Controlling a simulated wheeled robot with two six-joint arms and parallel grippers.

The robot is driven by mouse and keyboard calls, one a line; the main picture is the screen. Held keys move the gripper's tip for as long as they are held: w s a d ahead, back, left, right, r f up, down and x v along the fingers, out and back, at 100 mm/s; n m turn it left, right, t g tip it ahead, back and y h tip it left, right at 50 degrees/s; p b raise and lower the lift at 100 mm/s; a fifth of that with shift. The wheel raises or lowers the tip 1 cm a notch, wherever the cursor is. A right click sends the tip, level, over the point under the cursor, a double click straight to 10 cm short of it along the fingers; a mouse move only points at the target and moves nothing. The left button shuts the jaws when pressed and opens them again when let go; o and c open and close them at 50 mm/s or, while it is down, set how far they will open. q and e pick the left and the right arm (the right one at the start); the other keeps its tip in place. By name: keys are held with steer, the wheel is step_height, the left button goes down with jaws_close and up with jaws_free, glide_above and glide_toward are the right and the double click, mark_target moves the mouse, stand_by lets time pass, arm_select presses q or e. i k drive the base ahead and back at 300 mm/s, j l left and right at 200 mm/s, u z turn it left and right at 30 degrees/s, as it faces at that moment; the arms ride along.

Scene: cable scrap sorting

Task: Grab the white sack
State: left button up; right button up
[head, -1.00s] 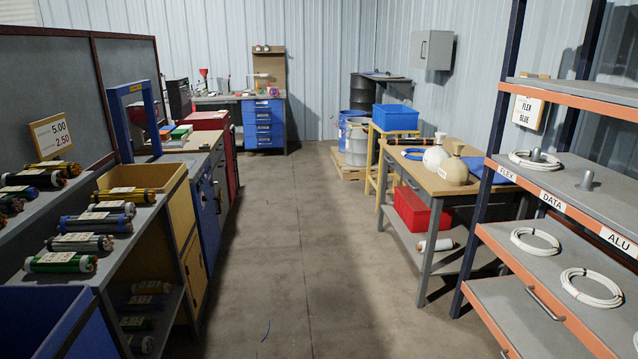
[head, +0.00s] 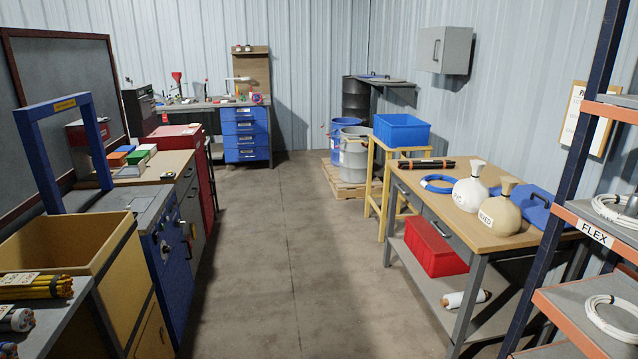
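The white sack (head: 469,190) stands upright on the wooden-topped table (head: 452,210) at the right. It has a tied neck and dark lettering on its front. A beige sack (head: 501,210) stands close beside it, to the right and nearer to me. Neither of my grippers shows in the head view.
A blue cable coil (head: 437,184), a dark bundle (head: 427,164) and a blue lid-like item (head: 538,205) lie on the same table. A red bin (head: 436,246) sits on its lower shelf. An orange-edged rack (head: 588,237) stands at the near right. The middle floor (head: 285,260) is clear.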

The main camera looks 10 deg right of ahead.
mark_target(469, 194)
steer(key=i+z, duration=0.5)
steer(key=i+j+z, duration=0.3)
steer(key=i+z, duration=0.2)
steer(key=i+j+z, duration=0.5)
steer(key=k+l, duration=0.1)
